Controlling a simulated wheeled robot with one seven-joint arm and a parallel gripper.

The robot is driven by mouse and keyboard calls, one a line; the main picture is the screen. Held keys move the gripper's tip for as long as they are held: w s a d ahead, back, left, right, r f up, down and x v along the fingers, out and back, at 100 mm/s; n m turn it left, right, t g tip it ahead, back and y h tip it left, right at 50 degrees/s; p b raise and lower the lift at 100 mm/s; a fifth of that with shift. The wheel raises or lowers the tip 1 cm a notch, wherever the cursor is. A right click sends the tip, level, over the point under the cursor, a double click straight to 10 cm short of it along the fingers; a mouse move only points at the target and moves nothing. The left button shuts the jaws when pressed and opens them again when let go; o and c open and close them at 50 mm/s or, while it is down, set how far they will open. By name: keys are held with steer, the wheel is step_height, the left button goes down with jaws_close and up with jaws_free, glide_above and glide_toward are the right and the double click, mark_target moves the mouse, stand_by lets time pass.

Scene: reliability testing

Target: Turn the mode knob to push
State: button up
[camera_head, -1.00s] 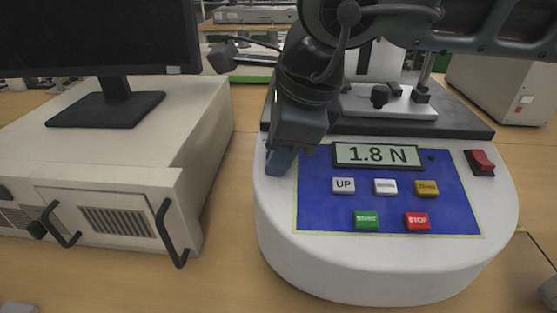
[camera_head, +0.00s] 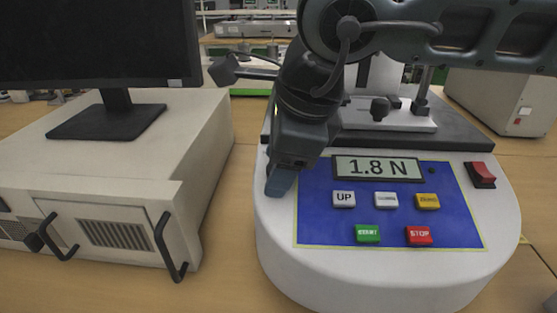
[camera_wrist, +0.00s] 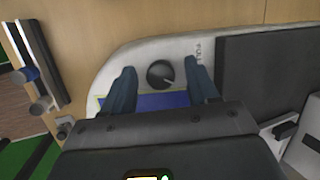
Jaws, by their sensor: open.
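The black mode knob (camera_wrist: 160,73) shows in the wrist view on the white top of the test stand. A pointer mark shows on it, and a label that looks like "PULL" is printed to its right. My gripper (camera_wrist: 160,84) is open, with one dark blue finger on each side of the knob and a gap to each. In the head view my gripper (camera_head: 278,184) is at the upper left of the control panel (camera_head: 320,225) and hides the knob. The display (camera_head: 378,168) reads 1.8 N.
Coloured buttons, including a red STOP button (camera_head: 419,235), and a red rocker switch (camera_head: 481,174) are on the stand. A beige instrument (camera_head: 190,150) carrying a monitor (camera_head: 95,40) stands to the left. Bare table lies between.

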steer(key=v, duration=0.7)
steer(key=shift+r, duration=0.35)
steer(key=shift+s+d, duration=0.1)
steer(key=shift+s, duration=0.15)
